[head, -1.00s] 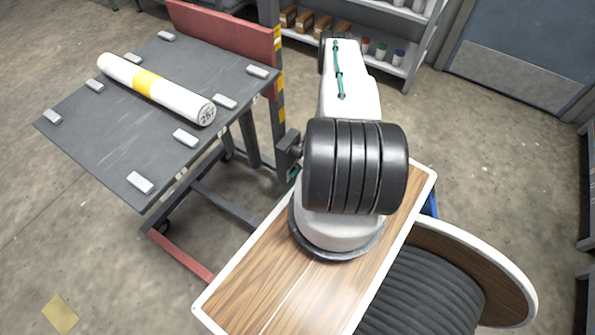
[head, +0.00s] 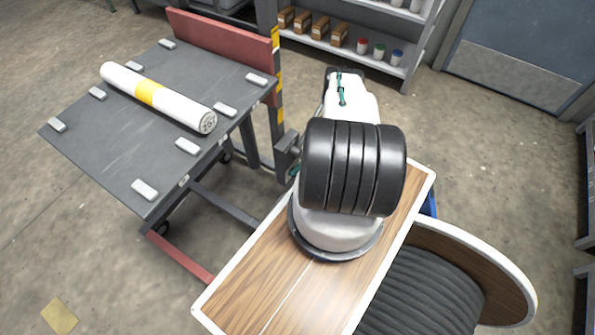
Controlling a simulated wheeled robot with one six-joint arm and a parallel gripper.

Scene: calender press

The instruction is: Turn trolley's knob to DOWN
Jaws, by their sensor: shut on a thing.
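The trolley (head: 85,140) stands at the left with a flat dark grey top and several light blocks on it. A white roll (head: 180,111) with a yellow band lies on the top. A dark box-like part (head: 287,150) shows beside the trolley's right side, partly behind my arm; I cannot tell if it carries the knob. The knob and any DOWN mark cannot be made out. My gripper is hidden behind my own arm, so its hold on anything does not show.
A red board (head: 222,42) stands along the trolley's back edge, beside a yellow-and-black striped post (head: 279,85). A shelf (head: 350,53) with boxes and small jars stands behind. A red floor rail (head: 182,252) lies low near my base. Open floor lies at the left and right.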

